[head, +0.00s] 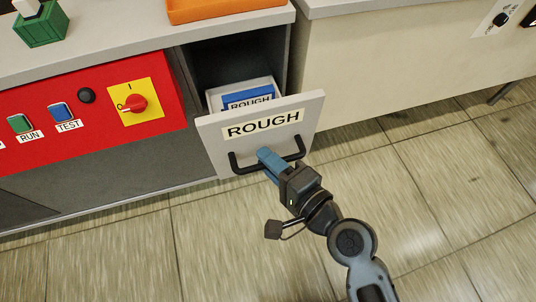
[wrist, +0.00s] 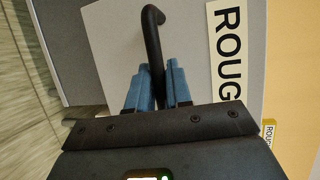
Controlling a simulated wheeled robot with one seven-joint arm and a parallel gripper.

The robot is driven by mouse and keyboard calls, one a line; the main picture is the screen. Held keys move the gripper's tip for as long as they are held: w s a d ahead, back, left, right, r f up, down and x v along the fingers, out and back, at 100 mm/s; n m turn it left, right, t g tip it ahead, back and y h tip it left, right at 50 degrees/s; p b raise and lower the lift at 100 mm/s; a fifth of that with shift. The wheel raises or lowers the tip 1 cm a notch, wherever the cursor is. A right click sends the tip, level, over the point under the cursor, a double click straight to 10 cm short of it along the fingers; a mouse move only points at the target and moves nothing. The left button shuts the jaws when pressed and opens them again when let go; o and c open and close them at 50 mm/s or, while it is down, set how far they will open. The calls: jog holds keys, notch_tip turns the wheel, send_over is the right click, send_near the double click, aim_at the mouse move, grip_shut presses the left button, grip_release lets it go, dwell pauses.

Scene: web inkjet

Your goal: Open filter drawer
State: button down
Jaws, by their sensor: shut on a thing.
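The filter drawer (head: 219,140) has a light grey front with a label reading ROUGH (head: 263,124). It stands pulled out from the cabinet, with its inside visible from above. A blue and white filter pack (head: 247,97), also marked ROUGH, lies inside. A black bar handle (head: 240,167) crosses the lower drawer front. My gripper (head: 269,160) has blue fingers and is shut on the handle. In the wrist view, the handle (wrist: 152,30) passes between the two blue fingers (wrist: 158,85).
A red panel (head: 60,110) with RUN and TEST buttons and a red rotary switch (head: 135,104) is left of the drawer. An orange tray (head: 220,8) and a green box (head: 40,28) sit on top. A beige cabinet (head: 400,60) stands right. The tiled floor in front is clear.

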jog(key=c, duration=1.1)
grip_release()
jog(key=v, duration=0.8)
jog(key=shift+b, duration=0.4)
